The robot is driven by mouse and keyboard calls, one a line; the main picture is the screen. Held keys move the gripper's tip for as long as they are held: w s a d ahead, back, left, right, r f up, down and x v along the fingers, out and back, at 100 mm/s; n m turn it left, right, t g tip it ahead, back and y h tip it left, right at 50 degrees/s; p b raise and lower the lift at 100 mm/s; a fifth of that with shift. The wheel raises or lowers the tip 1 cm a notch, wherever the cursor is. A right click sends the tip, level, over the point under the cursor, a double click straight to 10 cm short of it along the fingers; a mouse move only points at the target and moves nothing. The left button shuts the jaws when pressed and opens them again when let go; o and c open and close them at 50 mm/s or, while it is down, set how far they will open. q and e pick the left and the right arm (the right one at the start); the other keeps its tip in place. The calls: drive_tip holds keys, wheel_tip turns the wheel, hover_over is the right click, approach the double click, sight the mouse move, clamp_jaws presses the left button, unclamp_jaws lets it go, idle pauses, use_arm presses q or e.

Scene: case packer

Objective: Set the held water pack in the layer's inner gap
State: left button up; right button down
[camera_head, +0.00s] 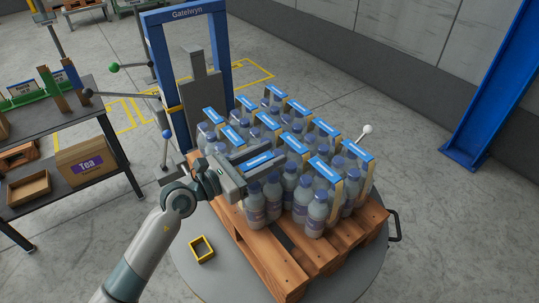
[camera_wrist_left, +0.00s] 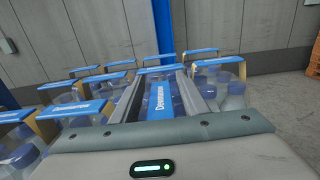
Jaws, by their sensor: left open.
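The water pack at my left gripper has clear bottles (camera_head: 256,203) with blue-grey caps and a blue top strip (camera_head: 258,161), which also shows in the left wrist view (camera_wrist_left: 159,103). It stands upright in the layer on the wooden pallet (camera_head: 268,262), close to neighbouring packs. My left gripper (camera_head: 276,157) is open, its two fingers (camera_wrist_left: 161,74) on either side of the strip. The fingers and wrist hide part of the pack, so I cannot tell whether it touches its neighbours. My right gripper is not in view.
Several similar packs (camera_head: 324,168) fill the pallet behind and right of the gripper. The pallet rests on a round grey turntable (camera_head: 352,284). A blue frame (camera_head: 154,62) stands behind. A shelf table with a Tea box (camera_head: 88,163) is left. Bare pallet boards lie in front.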

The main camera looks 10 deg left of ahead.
sight(239, 171)
use_arm(q)
drive_tip(key=b+v, duration=0.4)
drive_tip(key=v, duration=0.7)
drive_tip(key=shift+f, duration=0.1)
drive_tip(key=shift+s+a, duration=0.1)
drive_tip(key=shift+s, duration=0.05)
